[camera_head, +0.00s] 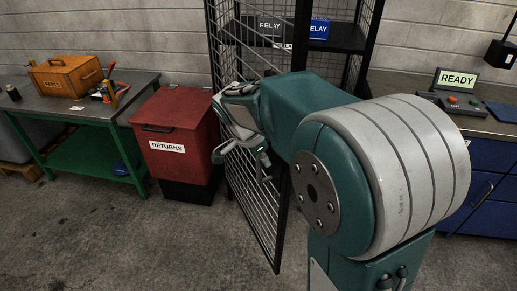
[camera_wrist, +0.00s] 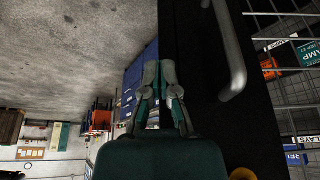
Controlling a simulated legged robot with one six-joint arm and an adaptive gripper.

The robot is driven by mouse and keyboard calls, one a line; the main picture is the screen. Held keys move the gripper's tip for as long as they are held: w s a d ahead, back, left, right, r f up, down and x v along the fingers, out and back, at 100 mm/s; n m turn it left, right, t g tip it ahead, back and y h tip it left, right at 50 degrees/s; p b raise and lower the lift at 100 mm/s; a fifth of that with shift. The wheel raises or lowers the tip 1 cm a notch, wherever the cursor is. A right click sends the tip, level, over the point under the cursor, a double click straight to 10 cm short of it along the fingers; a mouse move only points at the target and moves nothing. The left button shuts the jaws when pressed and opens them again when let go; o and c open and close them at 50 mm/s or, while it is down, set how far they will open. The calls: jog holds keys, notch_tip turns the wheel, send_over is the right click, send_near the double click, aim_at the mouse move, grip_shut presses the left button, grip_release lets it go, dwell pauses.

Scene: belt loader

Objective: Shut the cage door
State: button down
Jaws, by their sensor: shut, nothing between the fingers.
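The cage door (camera_head: 240,190) is a tall panel of wire mesh in a black frame. It stands open, swung out towards me, and the cage interior shows past its free edge. In the wrist view, the door's black upright (camera_wrist: 245,125) carries a grey bar handle (camera_wrist: 232,50). My gripper (camera_head: 264,168) is in front of the mesh in the head view. In the wrist view my gripper (camera_wrist: 159,70) has its fingertips together and empty, left of the handle and beside the upright. I cannot tell whether it touches the door.
Inside the cage, a black shelf (camera_head: 345,38) holds relay bins. A red returns bin (camera_head: 178,130) stands left of the door. Further left is a green-legged table (camera_head: 75,125) with an orange parts box (camera_head: 66,76). At right are blue cabinets (camera_head: 485,195) and a READY display (camera_head: 456,79).

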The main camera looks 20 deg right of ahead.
jog(key=shift+w+d+f, duration=0.1)
jog(key=shift+d+f, duration=0.35)
jog(key=shift+d, duration=0.35)
jog(key=shift+d+f, duration=0.5)
jog(key=shift+d, duration=0.3)
jog(key=shift+w+d+f, duration=0.1)
jog(key=shift+d+f, duration=0.35)
jog(key=shift+d, duration=0.35)
jog(key=shift+s, duration=0.1)
